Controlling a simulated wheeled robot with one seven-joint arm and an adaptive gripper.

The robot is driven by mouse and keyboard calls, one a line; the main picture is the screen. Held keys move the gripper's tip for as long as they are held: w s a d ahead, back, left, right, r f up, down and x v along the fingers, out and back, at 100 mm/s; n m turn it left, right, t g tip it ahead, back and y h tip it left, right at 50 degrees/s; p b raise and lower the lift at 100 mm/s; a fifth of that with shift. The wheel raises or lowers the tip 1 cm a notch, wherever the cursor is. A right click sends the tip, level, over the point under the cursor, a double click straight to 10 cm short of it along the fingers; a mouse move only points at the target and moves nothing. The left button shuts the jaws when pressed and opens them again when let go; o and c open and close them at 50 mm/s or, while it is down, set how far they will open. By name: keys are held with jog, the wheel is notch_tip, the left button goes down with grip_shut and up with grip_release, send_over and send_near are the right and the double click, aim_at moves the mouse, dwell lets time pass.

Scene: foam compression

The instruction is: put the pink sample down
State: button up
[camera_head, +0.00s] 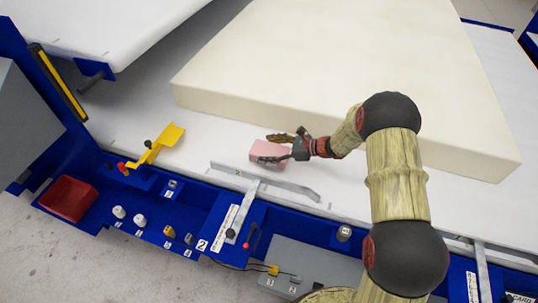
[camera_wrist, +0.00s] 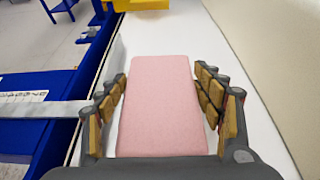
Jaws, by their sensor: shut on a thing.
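The pink sample (camera_head: 265,153) is a small pink block between the fingers of my gripper (camera_head: 282,147) in the head view. In the wrist view the pink sample (camera_wrist: 161,105) lies lengthwise between the two padded fingers of my gripper (camera_wrist: 160,98), which is shut on it. The sample is over the white table surface (camera_head: 225,138), in front of the big cream foam slab. I cannot tell whether its underside touches the surface.
The large cream foam slab (camera_head: 330,70) lies just behind the gripper. A metal rail (camera_head: 265,181) runs in front of it. A yellow bracket (camera_head: 160,143) stands to the left. A red tray (camera_head: 68,198) is at far left. White surface is clear left of the sample.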

aim_at(269, 154)
jog(key=shift+f+b, duration=0.35)
jog(key=shift+f, duration=1.15)
jog(key=shift+f, duration=0.15)
jog(key=o, duration=0.8)
jog(key=shift+o, duration=0.3)
